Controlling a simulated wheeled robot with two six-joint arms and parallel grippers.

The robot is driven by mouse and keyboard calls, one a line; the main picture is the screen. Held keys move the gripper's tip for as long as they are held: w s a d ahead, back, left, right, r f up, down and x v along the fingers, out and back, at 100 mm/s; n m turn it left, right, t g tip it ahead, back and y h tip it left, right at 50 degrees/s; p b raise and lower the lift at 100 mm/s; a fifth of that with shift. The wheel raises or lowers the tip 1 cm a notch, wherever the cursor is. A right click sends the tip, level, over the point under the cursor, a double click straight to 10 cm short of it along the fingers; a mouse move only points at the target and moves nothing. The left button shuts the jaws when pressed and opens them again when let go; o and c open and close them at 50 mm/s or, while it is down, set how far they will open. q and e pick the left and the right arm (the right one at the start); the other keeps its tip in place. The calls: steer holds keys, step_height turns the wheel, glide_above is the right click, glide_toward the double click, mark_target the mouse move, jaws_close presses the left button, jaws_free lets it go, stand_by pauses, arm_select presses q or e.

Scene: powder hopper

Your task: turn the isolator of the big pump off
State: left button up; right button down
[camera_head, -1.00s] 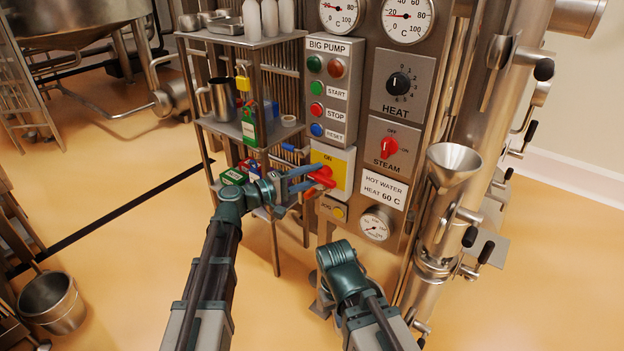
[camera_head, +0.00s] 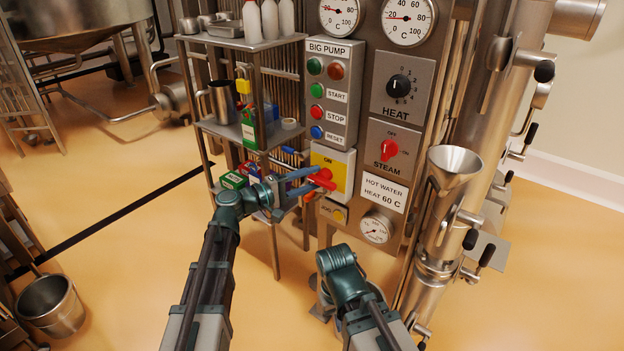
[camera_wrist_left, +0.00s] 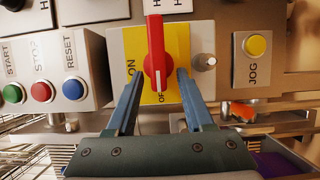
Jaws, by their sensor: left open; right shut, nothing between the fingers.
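The big pump's isolator is a red handle (camera_head: 322,179) on a yellow plate (camera_head: 341,167) below the BIG PUMP buttons. In the left wrist view the red handle (camera_wrist_left: 156,55) lies crosswise to the ON mark, with one end by the partly hidden OFF mark. My left gripper (camera_head: 308,183) is open in front of the plate. In the left wrist view its blue fingers (camera_wrist_left: 160,80) lie on either side of the handle's near end, apart from it. My right gripper is hidden behind its own arm in the head view.
The BIG PUMP button box (camera_head: 331,95) sits above the isolator, and a yellow JOG button (camera_wrist_left: 255,45) beside it. A shelf rack (camera_head: 250,130) with bottles and boxes stands close left. The STEAM knob (camera_head: 389,150) and a steel funnel (camera_head: 454,165) are to the right.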

arm_select(q)
steer(key=v, duration=1.3)
steer(key=shift+s, duration=0.15)
steer(key=shift+f, duration=0.1)
steer(key=s+d+f+m+g+y+p, duration=0.1)
steer(key=s+d+m+g+y+p, duration=0.6)
steer(key=s+d+p, duration=0.6)
steer(key=s+a+r+m+g+y+p, duration=0.2)
steer(key=s+a+y+p, duration=0.4)
steer(key=p, duration=0.6)
step_height(320, 180, up, 3)
steer(key=s+m+y, duration=0.1)
steer(key=s+y, duration=0.1)
steer(key=y, duration=0.1)
steer(key=shift+y+p, duration=0.35)
steer(key=shift+y, duration=0.05)
steer(key=shift+d+f, duration=0.1)
